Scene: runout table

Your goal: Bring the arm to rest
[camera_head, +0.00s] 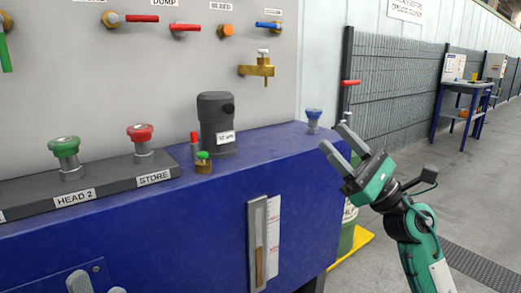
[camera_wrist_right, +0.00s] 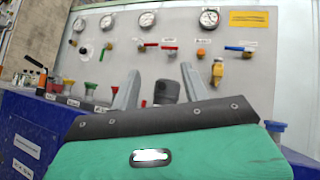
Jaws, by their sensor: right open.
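My right arm comes up from the bottom right in the head view. Its green and dark gripper (camera_head: 334,138) is raised in front of the right end of the blue bench (camera_head: 180,235), over the floor side. Its two grey fingers stand apart with nothing between them, pointing up and left. In the right wrist view the gripper (camera_wrist_right: 160,76) also shows open and empty, its fingers pointing toward the grey panel. Two grey rounded tips show at the bottom left of the head view; they may be my left gripper, but I cannot tell its state.
A mesh fence (camera_head: 392,85) stands behind; open floor lies right.

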